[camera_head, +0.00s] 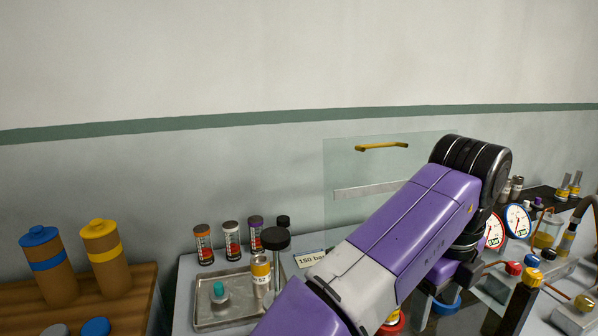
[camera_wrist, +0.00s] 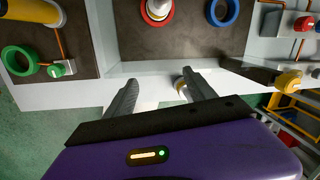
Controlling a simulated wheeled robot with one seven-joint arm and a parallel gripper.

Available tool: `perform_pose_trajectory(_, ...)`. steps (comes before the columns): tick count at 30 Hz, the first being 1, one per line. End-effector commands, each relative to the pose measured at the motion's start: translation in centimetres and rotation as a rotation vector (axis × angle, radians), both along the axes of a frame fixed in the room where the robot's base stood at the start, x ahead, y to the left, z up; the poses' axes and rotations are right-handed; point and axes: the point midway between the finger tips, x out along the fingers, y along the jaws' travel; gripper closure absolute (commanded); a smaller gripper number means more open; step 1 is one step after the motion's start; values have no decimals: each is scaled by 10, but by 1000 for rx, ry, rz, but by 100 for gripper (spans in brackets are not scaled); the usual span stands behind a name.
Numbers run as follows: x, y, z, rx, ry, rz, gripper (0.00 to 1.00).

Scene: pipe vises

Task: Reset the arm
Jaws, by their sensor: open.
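My purple and black arm reaches over the bench in the head view and bends down at its black joint. My gripper is mostly hidden there behind the arm. In the wrist view my gripper (camera_wrist: 158,88) is open, with two dark fingers apart and nothing held between them. The fingers point towards the bench's white front edge (camera_wrist: 145,92). A small round yellowish part (camera_wrist: 180,84) shows close by the right finger; I cannot tell whether they touch.
A red ring (camera_wrist: 156,16) and a blue ring (camera_wrist: 223,12) lie beyond the fingers. A yellow knob (camera_wrist: 288,82) is at right. In the head view, a metal tray (camera_head: 208,312), several small bottles (camera_head: 231,240), a clear panel (camera_head: 350,165) and gauges (camera_head: 516,220) surround my arm.

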Motion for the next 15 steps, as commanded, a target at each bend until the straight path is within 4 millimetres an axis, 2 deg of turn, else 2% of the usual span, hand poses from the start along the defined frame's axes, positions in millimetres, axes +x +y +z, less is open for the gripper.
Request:
perform_pose_trajectory(8, 41, -36, 24, -190, -193, 195, 36)
perform_pose_trajectory(15, 73, -96, 57, -574, -337, 399, 36)
